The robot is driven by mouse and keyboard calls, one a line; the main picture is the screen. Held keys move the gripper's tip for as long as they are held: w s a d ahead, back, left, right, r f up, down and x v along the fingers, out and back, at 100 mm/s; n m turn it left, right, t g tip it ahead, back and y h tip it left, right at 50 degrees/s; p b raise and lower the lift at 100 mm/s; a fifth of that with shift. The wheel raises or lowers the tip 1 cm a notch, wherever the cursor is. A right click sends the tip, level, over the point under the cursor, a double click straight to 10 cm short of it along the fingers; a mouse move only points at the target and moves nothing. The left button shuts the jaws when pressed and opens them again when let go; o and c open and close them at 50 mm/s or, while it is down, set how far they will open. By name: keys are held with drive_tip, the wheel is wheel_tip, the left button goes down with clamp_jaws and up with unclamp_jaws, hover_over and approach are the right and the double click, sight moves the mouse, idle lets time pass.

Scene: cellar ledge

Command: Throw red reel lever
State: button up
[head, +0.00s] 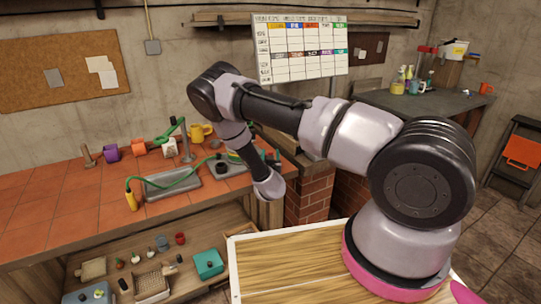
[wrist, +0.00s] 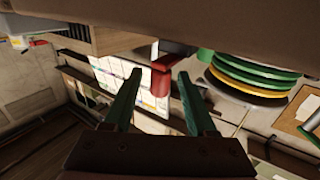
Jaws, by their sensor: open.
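In the wrist view my gripper (wrist: 159,75) is open, with its two green fingers spread apart. A red lever (wrist: 160,82) shows between the fingertips, nearer the right finger; I cannot tell whether it is within their reach or beyond them. Beside it on the right is a reel with stacked green and yellow discs (wrist: 245,72). In the head view the end of my arm hangs over the right part of the tiled bench. It largely hides the reel, and I cannot make out the red lever there.
The tiled bench (head: 60,208) holds a grey tray (head: 172,186), a green hose with a yellow nozzle (head: 131,200), a purple mug (head: 110,152) and a yellow mug (head: 200,132). A whiteboard (head: 300,48) stands behind. A lower shelf holds a teal box (head: 208,264). The bench's left is clear.

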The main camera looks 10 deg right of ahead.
clamp_jaws()
